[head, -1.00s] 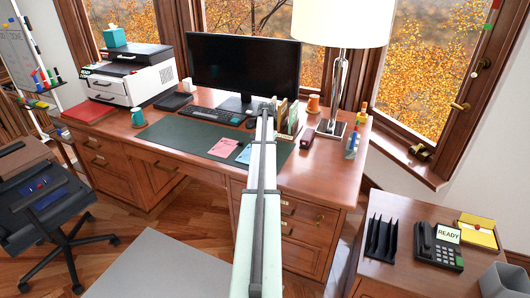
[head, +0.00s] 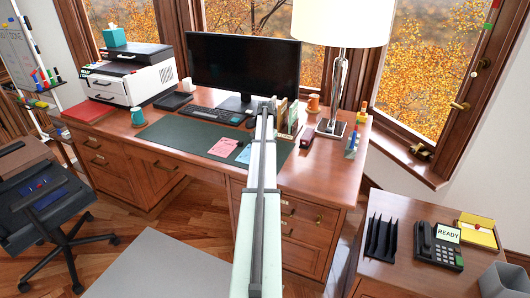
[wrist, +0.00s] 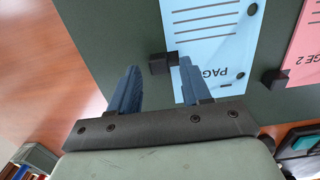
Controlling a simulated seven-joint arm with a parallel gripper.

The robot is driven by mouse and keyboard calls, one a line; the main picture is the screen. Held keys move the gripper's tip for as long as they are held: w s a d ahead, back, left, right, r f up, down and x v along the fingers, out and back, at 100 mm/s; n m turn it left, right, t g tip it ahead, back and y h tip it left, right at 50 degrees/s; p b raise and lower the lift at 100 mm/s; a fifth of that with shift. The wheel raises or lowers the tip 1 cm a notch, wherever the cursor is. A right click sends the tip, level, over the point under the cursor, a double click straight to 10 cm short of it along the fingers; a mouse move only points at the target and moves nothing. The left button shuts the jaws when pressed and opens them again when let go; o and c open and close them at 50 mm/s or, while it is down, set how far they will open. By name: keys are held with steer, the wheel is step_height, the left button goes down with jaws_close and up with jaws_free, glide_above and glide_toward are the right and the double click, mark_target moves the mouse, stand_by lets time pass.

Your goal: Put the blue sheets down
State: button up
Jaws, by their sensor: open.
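A blue sheet (head: 244,154) lies on the dark green desk mat (head: 190,134), to the right of a pink sheet (head: 222,147). In the wrist view the blue sheet (wrist: 208,40) has dark lines and the word PAGE upside down, its number unclear. My gripper (wrist: 158,75) is open, its two blue-grey fingers apart with nothing held between them. The right finger overlaps the blue sheet's left edge in that view; I cannot tell whether they touch. In the head view my own arm hides the fingertips.
A small dark block (wrist: 162,64) sits at the blue sheet's left edge, another (wrist: 274,78) near the pink sheet. The keyboard (head: 215,114), monitor (head: 243,68) and lamp (head: 339,90) stand behind the mat. The mat's left part is bare.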

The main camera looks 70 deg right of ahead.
step_height(320, 180, up, 12)
steer(key=shift+d+f, duration=0.2)
steer(key=shift+d, duration=0.05)
stand_by(0.6)
